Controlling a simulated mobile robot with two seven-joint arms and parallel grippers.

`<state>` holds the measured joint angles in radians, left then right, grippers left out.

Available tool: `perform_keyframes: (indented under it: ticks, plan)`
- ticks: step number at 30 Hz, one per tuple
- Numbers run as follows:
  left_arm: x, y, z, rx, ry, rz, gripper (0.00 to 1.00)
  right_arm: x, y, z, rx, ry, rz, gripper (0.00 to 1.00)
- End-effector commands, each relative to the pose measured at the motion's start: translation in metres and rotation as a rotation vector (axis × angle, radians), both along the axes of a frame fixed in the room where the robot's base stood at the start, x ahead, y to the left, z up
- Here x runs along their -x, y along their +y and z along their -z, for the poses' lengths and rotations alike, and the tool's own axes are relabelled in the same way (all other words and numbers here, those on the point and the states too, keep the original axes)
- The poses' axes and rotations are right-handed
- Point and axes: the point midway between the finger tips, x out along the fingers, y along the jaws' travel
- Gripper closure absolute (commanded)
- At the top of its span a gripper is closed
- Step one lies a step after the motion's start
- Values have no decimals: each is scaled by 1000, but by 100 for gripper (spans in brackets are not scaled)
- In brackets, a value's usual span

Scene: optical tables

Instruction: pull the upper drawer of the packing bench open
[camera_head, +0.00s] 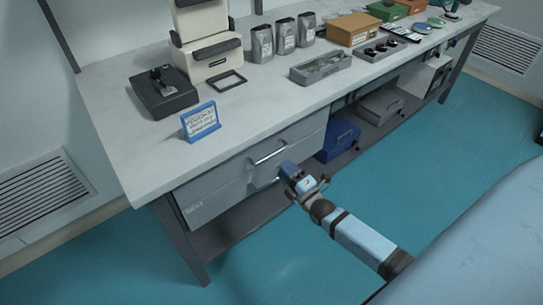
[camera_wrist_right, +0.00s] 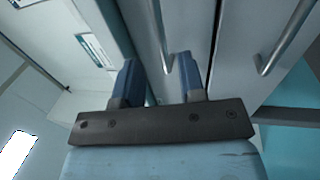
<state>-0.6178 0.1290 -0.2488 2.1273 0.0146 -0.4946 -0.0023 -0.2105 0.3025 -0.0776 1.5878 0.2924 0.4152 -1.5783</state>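The packing bench (camera_head: 135,125) has two grey drawers at its left front. The upper drawer (camera_head: 225,172) looks shut, and its bar handle (camera_head: 270,154) shows in the head view. The lower drawer (camera_head: 215,202) is beneath it. My right gripper (camera_head: 286,172) is in front of the drawers, close to the handles. In the right wrist view its two blue fingers (camera_wrist_right: 157,75) are apart. The upper handle (camera_wrist_right: 160,35) lines up with the gap between them; I cannot tell how deep it sits. The lower handle (camera_wrist_right: 287,38) is to the right. My left gripper is not in view.
On the benchtop are a blue-framed sign (camera_head: 200,121), a black device (camera_head: 162,92), stacked beige bins (camera_head: 212,60), grey canisters (camera_head: 285,36) and a grey tray (camera_head: 320,67). A blue bin (camera_head: 338,140) stands on the lower shelf. The teal floor in front is clear.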

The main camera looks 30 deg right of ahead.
Motion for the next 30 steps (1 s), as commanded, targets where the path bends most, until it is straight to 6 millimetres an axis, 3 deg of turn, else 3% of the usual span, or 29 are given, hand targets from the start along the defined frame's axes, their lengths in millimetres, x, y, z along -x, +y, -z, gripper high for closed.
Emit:
perform_keyframes:
  ticks: [3,9,15,23,28,30]
  plan:
    - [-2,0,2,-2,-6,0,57,-26,2,-5,0,-2,-1,63]
    - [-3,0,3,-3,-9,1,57,-56,4,-11,-2,0,-1,63]
    - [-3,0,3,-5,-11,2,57,-69,5,-13,0,1,-1,63]
    - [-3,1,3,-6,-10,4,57,-70,6,-13,-1,2,-1,63]
    - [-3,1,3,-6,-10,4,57,-70,6,-13,-1,2,-1,97]
    - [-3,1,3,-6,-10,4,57,-70,6,-13,-1,2,-1,100]
